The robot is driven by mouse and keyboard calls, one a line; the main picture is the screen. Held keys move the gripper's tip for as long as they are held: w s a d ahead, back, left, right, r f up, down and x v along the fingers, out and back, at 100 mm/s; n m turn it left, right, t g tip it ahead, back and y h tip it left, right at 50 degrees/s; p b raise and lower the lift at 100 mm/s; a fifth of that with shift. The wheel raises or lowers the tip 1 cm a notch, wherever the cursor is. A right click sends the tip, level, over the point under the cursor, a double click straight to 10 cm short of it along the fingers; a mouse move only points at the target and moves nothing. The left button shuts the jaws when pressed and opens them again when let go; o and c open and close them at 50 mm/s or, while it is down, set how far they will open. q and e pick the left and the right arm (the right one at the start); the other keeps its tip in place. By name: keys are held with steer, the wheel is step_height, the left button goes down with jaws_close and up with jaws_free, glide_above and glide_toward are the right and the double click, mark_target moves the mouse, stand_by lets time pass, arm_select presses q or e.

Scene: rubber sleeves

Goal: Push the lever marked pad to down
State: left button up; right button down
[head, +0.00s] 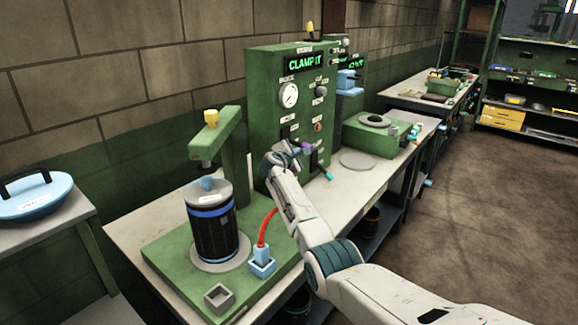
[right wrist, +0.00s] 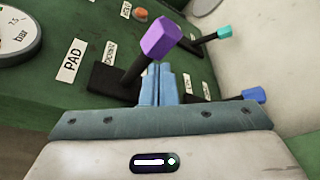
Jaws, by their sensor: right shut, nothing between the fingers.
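The lever with the purple knob (right wrist: 161,38) stands beside the label PAD (right wrist: 73,60) in the right wrist view; its dark shaft sticks out from the green panel. In the head view the purple knob (head: 307,149) shows small at the panel's lower part. My right gripper (right wrist: 156,84) is shut and empty, its blue fingertips close beside the lever, just under the knob in the picture. I cannot tell if they touch it. In the head view my right gripper (head: 292,151) is at the panel's front. My left gripper is not in view.
A teal-knobbed lever (right wrist: 224,32) and a blue knob (right wrist: 254,95) are close to the gripper. A gauge (head: 289,95) is on the green panel (head: 262,70). A press with a black canister (head: 211,232) stands left of my right arm. The floor at right is clear.

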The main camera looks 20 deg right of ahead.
mark_target(295, 143)
steer(key=shift+w+r, duration=0.25)
steer(key=shift+r, duration=1.25)
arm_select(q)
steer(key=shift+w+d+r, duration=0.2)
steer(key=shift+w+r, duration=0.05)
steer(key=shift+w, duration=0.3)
arm_select(e)
steer(key=shift+w, duration=0.1)
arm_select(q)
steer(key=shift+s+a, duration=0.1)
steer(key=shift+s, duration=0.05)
arm_select(e)
steer(key=shift+r, duration=0.15)
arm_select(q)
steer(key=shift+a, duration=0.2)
arm_select(e)
steer(key=shift+w+r, duration=0.1)
steer(key=shift+r, duration=0.1)
stand_by(0.4)
